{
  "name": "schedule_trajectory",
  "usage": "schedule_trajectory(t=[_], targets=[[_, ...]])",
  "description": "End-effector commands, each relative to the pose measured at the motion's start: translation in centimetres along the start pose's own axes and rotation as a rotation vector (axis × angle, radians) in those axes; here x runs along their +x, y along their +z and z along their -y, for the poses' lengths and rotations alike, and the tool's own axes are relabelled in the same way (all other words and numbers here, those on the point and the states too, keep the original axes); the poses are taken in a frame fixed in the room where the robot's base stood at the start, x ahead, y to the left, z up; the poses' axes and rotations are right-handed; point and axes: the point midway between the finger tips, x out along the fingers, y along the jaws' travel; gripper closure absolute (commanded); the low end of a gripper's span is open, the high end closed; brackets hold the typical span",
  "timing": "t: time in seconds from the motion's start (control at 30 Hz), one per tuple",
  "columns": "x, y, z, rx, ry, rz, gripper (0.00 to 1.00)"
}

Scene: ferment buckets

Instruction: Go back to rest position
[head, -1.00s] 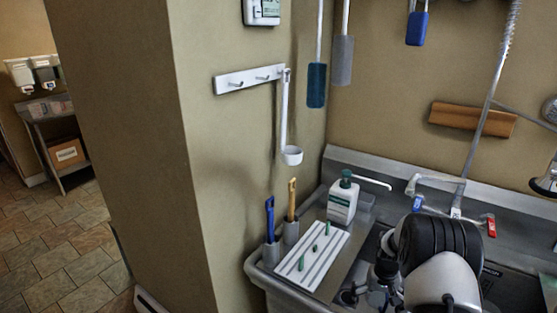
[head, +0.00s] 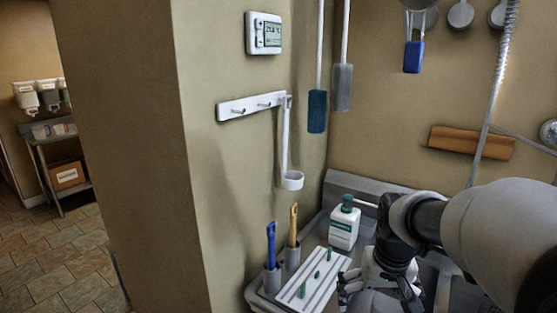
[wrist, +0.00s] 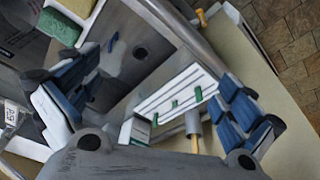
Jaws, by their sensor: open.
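My gripper (head: 362,283) is low in the head view, over the sink edge, just right of the white ribbed rack. In the wrist view its two blue-padded fingers are spread wide apart (wrist: 152,103), with nothing held between them. The arm comes in from the right of the head view and hides much of the sink. The white rack (head: 316,284) with a few green pegs lies on the sink ledge; it also shows beyond the fingers in the wrist view (wrist: 170,93).
A soap bottle (head: 344,226) stands behind the rack. Blue-handled (head: 271,245) and yellow-handled (head: 293,226) tools stand in grey holders at left. A white dipper (head: 291,180) hangs from a hook rail (head: 250,106). A green-and-yellow sponge (wrist: 66,22) lies by the sink basin (wrist: 120,75).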

Motion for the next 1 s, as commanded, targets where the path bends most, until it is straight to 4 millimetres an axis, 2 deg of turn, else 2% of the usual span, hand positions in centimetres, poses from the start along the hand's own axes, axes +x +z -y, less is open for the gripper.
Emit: schedule_trajectory(t=[0.03, 0.2, 0.33, 0.5, 0.6, 0.7, 1.0], targets=[[-2.2, 1.7, 0.7, -0.010, -0.002, -0.026, 0.00], [-6.7, 7.8, 2.3, -0.038, -0.011, -0.087, 0.00], [-8.6, 12.7, 3.1, -0.059, -0.020, -0.131, 0.00], [-9.2, 17.6, 3.6, -0.079, -0.031, -0.173, 0.00], [-9.2, 19.2, 3.7, -0.084, -0.035, -0.189, 0.00], [-9.1, 19.9, 3.7, -0.087, -0.036, -0.195, 0.00], [-9.1, 20.0, 3.7, -0.087, -0.037, -0.194, 0.00]])
